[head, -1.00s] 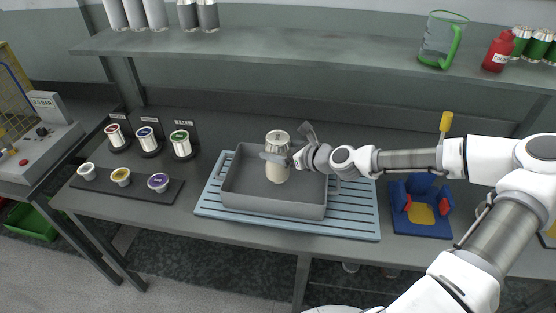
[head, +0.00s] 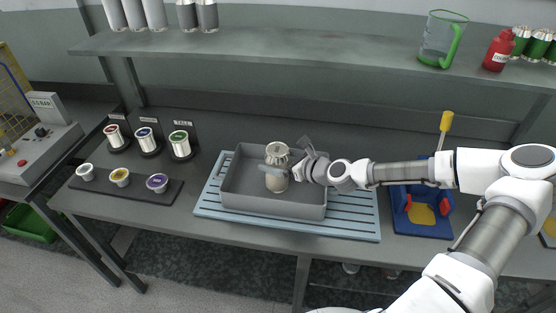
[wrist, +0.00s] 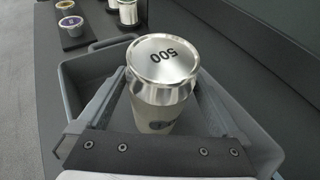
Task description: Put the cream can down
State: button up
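The cream can (head: 276,183) has a pale body and a silver top. It stands upright inside the grey tray (head: 272,207), near the middle. My gripper (head: 277,169) reaches in from the right, with a finger across the can's front. The wrist view shows the can (wrist: 160,112) between my two fingers, which lie close against its sides, with "500" on its lid. My gripper looks shut on it. The can's base is low in the tray; I cannot tell whether it touches the floor.
The tray sits on a blue slatted mat (head: 353,226). To the left are several labelled cans on stands and a dark strip (head: 104,190) with small cups. A blue fixture (head: 421,224) stands at the right. A shelf (head: 330,48) runs above. The tray floor around the can is clear.

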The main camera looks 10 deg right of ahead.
jog(key=shift+r, duration=0.15)
jog(key=shift+s+d, duration=0.1)
jog(key=p+v, duration=0.1)
jog(key=v, duration=1)
jog(key=shift+s+d+r, duration=0.15)
jog(key=shift+s+d, duration=0.05)
jog(key=shift+s, duration=0.1)
jog(key=shift+a, duration=0.1)
